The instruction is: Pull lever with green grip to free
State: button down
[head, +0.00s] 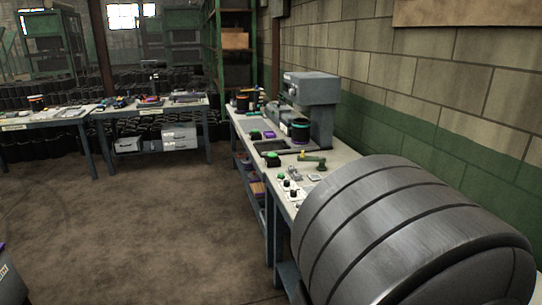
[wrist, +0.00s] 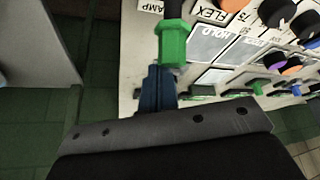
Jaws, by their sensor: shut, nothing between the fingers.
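The lever's green grip (wrist: 173,43), a faceted sleeve on a dark shaft, stands at the top middle of the wrist view. My gripper (wrist: 158,72) is just below it in that picture, with its blue fingers shut and nothing between them. The fingertips meet the grip's lower edge in the picture; I cannot tell whether they touch it. The grip is in front of a light panel (wrist: 209,13) printed with FLEX and HOLD labels. The gripper does not show in the head view, and I cannot surely pick out this lever there.
Knobs in black, orange and purple (wrist: 274,60) crowd the panel's right side. Green pieces (wrist: 236,93) lie along its lower edge. In the head view, a long bench (head: 258,137) with a grey machine (head: 313,90) runs along the block wall. The brown floor (head: 140,220) is clear.

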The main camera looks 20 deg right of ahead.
jog(key=shift+a, duration=0.1)
jog(key=shift+a, duration=0.5)
jog(key=shift+a+f, duration=0.1)
jog(key=shift+a, duration=0.05)
jog(key=shift+f, duration=0.1)
jog(key=shift+d, duration=0.6)
